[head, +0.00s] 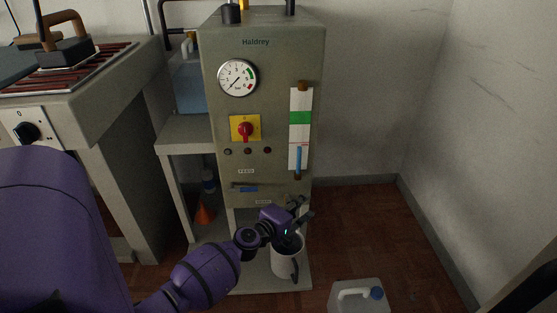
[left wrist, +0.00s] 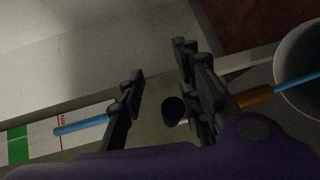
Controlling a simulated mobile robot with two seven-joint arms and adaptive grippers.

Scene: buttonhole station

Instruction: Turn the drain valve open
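The grey machine marked "Haldrey" (head: 262,110) stands in the middle of the head view. The drain valve itself is largely hidden by my gripper.
The jug (head: 286,262) stands on the low shelf under the gripper. A blue lever (head: 247,189), red switch (head: 245,129), gauge (head: 238,77) and sight glass (head: 301,120) are above. A white canister (head: 357,298) is at front right. The right-hand floor is mostly clear.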

